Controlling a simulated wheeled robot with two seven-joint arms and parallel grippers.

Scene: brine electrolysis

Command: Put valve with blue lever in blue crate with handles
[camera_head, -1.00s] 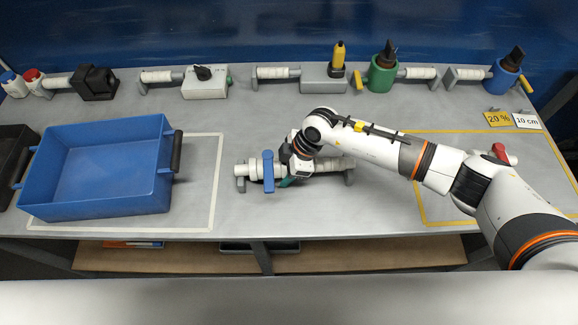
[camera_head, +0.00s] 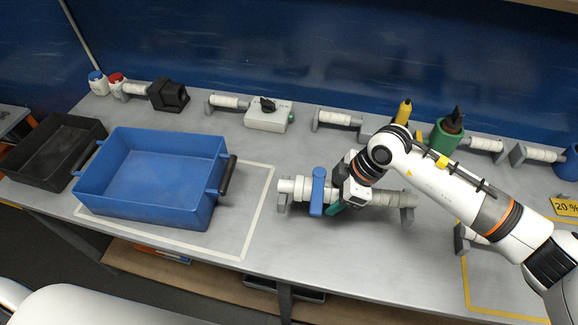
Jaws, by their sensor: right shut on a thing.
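The valve with the blue lever (camera_head: 317,191) is a white pipe piece near the front middle of the table, lying across a grey holder with end supports. Its blue lever stands up at its left part. My right gripper (camera_head: 343,203) is at the valve just right of the lever, shut on it; the wrist hides part of the pipe and most of the fingers. The blue crate with handles (camera_head: 150,209) stands to the left, empty, with dark handles at its ends. My left gripper is not in view.
A black crate (camera_head: 92,128) stands left of the blue one. Along the back are a black block (camera_head: 168,95), a grey switch box (camera_head: 267,120), a green fitting (camera_head: 446,138) and pipe pieces on holders. Bare tabletop lies between the crate and the valve.

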